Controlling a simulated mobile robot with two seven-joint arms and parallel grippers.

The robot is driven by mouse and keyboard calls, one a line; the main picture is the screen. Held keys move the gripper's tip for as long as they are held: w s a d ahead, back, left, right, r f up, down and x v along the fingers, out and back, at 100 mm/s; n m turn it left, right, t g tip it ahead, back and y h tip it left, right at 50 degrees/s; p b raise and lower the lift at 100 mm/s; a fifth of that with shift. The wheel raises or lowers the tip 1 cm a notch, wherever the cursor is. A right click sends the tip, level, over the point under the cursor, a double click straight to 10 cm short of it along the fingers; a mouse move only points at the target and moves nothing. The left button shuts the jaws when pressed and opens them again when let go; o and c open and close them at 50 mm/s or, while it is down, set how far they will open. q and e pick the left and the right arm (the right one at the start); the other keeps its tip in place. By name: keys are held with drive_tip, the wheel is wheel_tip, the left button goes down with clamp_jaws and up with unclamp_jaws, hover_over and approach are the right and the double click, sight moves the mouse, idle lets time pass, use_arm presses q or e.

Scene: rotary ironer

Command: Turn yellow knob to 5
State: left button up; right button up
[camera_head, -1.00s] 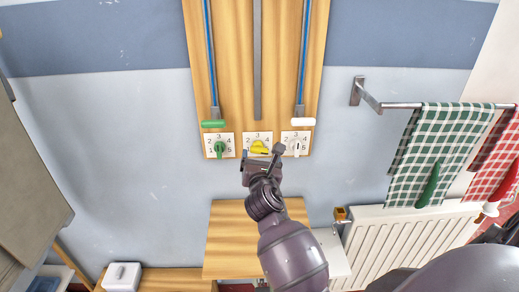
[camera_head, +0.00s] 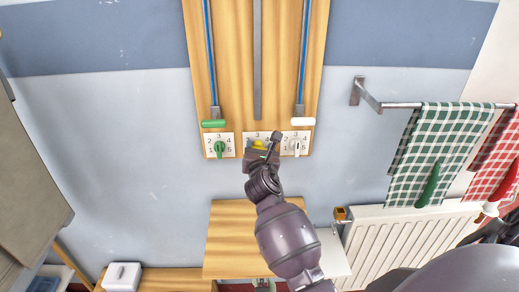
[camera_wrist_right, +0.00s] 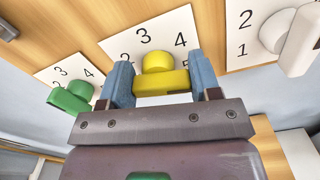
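The yellow knob (camera_head: 258,144) is on the middle white dial plate, low on the wooden wall panel; my right gripper (camera_head: 262,141) partly covers it. In the right wrist view the yellow knob (camera_wrist_right: 158,76) has a round hub and a crossbar. The blue-grey fingers of my right gripper (camera_wrist_right: 163,84) are at the two ends of the bar, with no clear gap. The digits 3 and 4 show above the knob; a 5 is mostly hidden by the right finger. The knob's exact setting is hard to read.
A green knob (camera_head: 219,147) is left of the yellow one and a white knob (camera_head: 297,147) is close on the right. Green (camera_head: 213,124) and white (camera_head: 303,122) handles hang above. A towel rail (camera_head: 385,105) with checked towels is further right.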

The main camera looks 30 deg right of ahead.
drive_tip(key=shift+c, duration=0.8)
drive_tip(key=shift+f+m+p, duration=0.15)
drive_tip(key=shift+m+p, duration=0.35)
drive_tip(key=shift+m, duration=1.4)
drive_tip(key=o, duration=0.9)
drive_tip(key=shift+s, duration=0.1)
drive_tip(key=v, duration=1)
drive_tip(key=shift+s+a, duration=0.15)
drive_tip(key=shift+s, duration=0.2)
